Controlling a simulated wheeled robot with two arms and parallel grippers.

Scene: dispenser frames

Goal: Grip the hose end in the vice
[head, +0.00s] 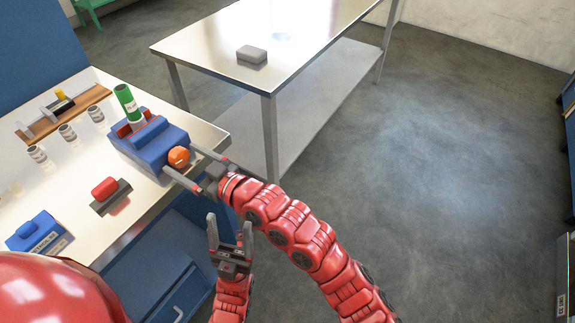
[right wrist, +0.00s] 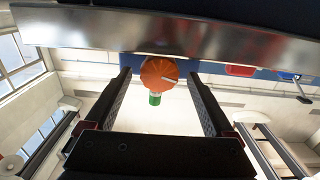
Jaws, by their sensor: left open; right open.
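The blue vice (head: 152,150) sits at the bench's right edge, with red jaws and an orange knob (head: 179,156) on its near side. A green cylinder with a white label, likely the hose end (head: 128,104), stands upright at the jaws; I cannot tell if they touch it. My right gripper (head: 180,159) is open, its fingers either side of the knob. In the right wrist view the knob (right wrist: 158,73) shows between the fingertips, apart from both, with the green cylinder (right wrist: 155,99) partly hidden behind it. My left gripper (head: 229,220) is open and empty, in front of the bench.
On the bench (head: 145,215) are a red object on a dark base (head: 106,191), a blue box (head: 38,236), several small jars (head: 67,132) and a wooden rack (head: 72,114). A second table (head: 300,35) behind holds a grey block (head: 251,55).

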